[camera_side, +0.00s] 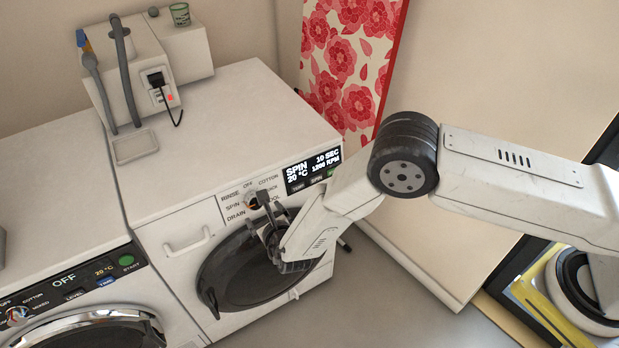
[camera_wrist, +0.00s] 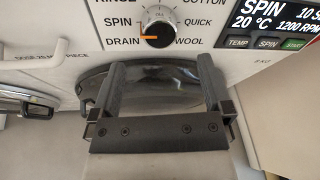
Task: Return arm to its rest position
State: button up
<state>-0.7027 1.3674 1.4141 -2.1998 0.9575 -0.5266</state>
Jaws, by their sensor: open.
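My gripper (camera_side: 268,217) is in front of the right washing machine (camera_side: 218,107), close to its program dial (camera_side: 252,202). In the wrist view, my gripper (camera_wrist: 159,68) is open, with nothing between its two fingers. The dial (camera_wrist: 157,28) is just beyond the fingertips and apart from them in that view; its orange mark points left, toward DRAIN. The display (camera_wrist: 268,18) reads SPIN, 20 °C and 1200 RPM. The dark round door (camera_wrist: 160,82) lies behind and below the fingers. My gripper partly hides the dial and door in the side view.
A second washer (camera_side: 60,185) with an OFF display stands at the left. A dispenser box (camera_side: 130,65) with hoses and a plugged cable sits at the back. A red floral board (camera_side: 348,60) leans behind. Floor (camera_side: 400,315) is clear at the front right.

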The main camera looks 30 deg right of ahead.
jog(key=s+d+r+m+g+h, duration=0.35)
jog(key=d+r+m, duration=0.35)
jog(key=d, duration=0.4)
jog(key=s+d+r+m+g+h, duration=0.25)
jog(key=d+r+m+g, duration=0.2)
jog(key=d+m, duration=0.55)
jog(key=s+d+r+m+g+y, duration=0.1)
jog(key=s+d+r+m+y, duration=0.2)
jog(key=s+m, duration=0.6)
jog(key=s+d+r+m+g+y, duration=0.2)
jog(key=s+d+r+m+y, duration=0.2)
jog(key=s+r+m, duration=0.3)
jog(key=s+m, duration=0.1)
jog(key=m, duration=0.3)
jog(key=shift+s+d, duration=0.25)
jog(key=shift+s, duration=0.1)
